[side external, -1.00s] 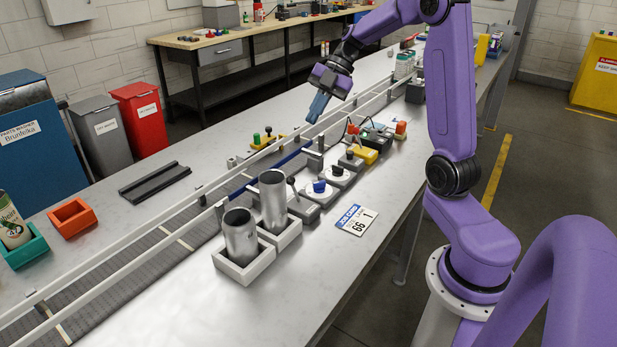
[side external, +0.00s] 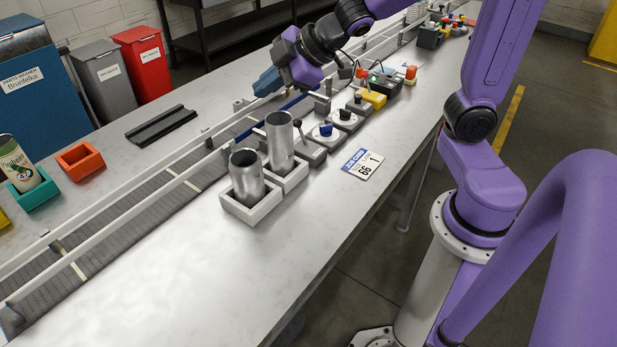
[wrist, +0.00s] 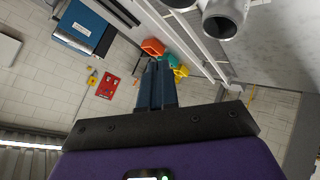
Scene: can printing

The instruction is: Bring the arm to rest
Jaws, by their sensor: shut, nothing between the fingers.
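My arm is purple with dark joints. My gripper (side external: 264,84) has blue-grey fingers and is above the far side of the conveyor, near the row of controls. In the wrist view its fingers (wrist: 158,84) are together, with nothing between them. The gripper points to the left in the side view, clear of the cans. Two open metal cans stand upright in white square holders on the table: the nearer can (side external: 246,178) and the farther can (side external: 280,142). A printed can (side external: 18,164) stands in a teal holder at the left edge.
The conveyor (side external: 130,228) with white rails runs diagonally along the table. Controls with knobs and a lever (side external: 330,136) stand beside it. An orange empty holder (side external: 80,160) and a black rail piece (side external: 160,124) lie beyond. A label card (side external: 362,163) lies on clear table.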

